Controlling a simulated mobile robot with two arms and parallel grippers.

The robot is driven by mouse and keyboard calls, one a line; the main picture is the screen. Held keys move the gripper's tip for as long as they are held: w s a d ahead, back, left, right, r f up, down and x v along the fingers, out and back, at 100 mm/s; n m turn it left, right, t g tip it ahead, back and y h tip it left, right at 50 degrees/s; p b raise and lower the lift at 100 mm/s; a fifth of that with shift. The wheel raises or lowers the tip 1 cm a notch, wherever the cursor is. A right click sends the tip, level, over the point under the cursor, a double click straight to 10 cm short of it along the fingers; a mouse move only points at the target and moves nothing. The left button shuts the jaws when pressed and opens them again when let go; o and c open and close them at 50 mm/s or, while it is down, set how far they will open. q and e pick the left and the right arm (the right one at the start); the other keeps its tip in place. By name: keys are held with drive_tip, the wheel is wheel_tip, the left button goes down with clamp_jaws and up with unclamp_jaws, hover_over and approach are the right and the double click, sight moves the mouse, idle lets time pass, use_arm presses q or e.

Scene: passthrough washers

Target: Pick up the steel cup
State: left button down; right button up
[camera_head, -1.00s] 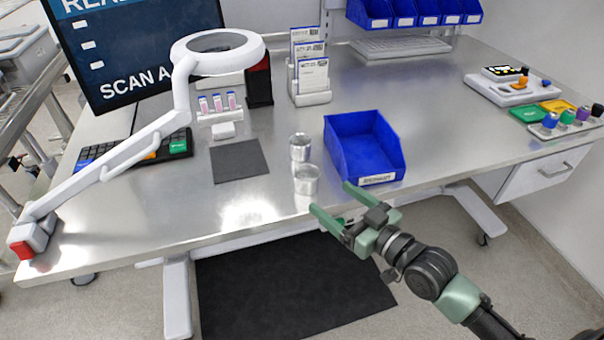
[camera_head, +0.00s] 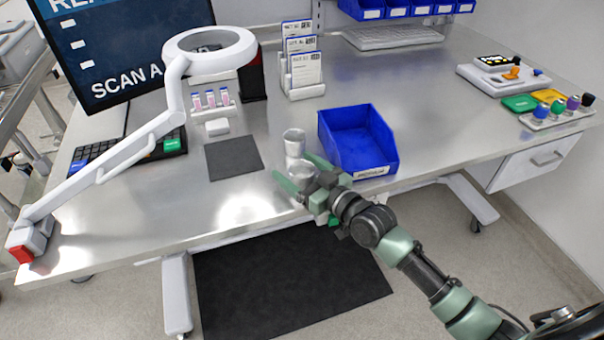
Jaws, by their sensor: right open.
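Two small metallic cups stand on the steel table near its front edge, one behind the other. The farther steel cup (camera_head: 294,143) is upright and clear of the fingers. The nearer cup (camera_head: 301,169) is partly hidden by my right gripper. My right gripper (camera_head: 289,164) is open, with one green finger on each side of the nearer cup. Whether the fingers touch that cup cannot be told. My left gripper is not in view.
A blue bin (camera_head: 358,142) stands close to the right of the cups. A dark mat (camera_head: 233,157) lies to the left, and a white magnifier lamp (camera_head: 211,52) arches over the left side. A card holder (camera_head: 302,84) stands behind.

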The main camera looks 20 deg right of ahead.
drive_tip(key=shift+w+a+f, duration=0.1)
drive_tip(key=shift+w+a, duration=0.15)
drive_tip(key=shift+w, duration=0.35)
drive_tip(key=c, duration=1.5)
drive_tip(key=shift+o, duration=0.2)
wheel_tip(320, 180, up, 20)
drive_tip(key=shift+p, duration=0.3)
